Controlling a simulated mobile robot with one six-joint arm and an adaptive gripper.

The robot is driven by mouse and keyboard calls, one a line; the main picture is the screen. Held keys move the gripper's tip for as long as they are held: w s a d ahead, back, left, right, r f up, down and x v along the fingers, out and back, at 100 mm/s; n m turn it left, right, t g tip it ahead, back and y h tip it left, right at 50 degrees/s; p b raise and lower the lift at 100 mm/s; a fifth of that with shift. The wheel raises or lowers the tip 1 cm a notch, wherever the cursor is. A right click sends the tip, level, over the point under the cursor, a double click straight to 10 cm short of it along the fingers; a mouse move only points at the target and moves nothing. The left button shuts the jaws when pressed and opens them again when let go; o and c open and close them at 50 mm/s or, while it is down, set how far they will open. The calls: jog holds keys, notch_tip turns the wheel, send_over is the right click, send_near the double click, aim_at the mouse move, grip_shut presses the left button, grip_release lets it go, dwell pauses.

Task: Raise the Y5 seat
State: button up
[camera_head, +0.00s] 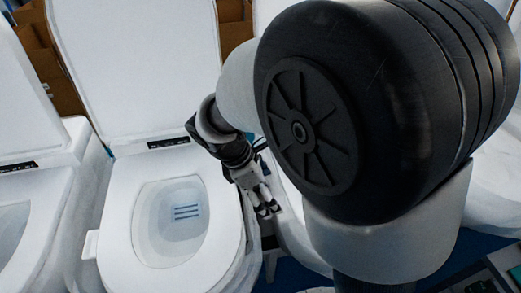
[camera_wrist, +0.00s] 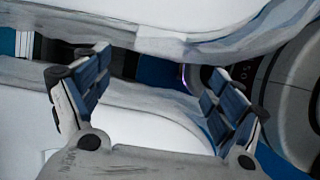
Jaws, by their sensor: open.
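A white toilet with its lid (camera_head: 137,70) up fills the left middle of the head view. Its seat (camera_head: 117,225) lies flat on the bowl. No Y5 label is readable, so I cannot tell for sure which seat is Y5. My gripper (camera_head: 267,208) is just right of this seat, at the gap between two toilets, fingers pointing down and forward. In the wrist view my gripper (camera_wrist: 155,85) has its fingers wide apart with nothing between them. A white toilet edge with a small tab (camera_wrist: 160,46) is beyond the fingertips; contact is not visible.
Another toilet (camera_head: 30,190) with its lid up stands at the left. More white toilets stand at the right, largely hidden by my arm. Blue floor (camera_head: 300,272) shows in the narrow gap. A dark round thing (camera_wrist: 295,100) is at the right of the wrist view.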

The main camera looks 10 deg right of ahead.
jog(key=b+x, duration=0.2)
jog(key=x, duration=0.6)
jog(key=shift+d+f+b, duration=0.1)
jog(key=shift+f+b, duration=0.15)
jog(key=shift+b, duration=0.15)
jog(key=shift+c, duration=0.6)
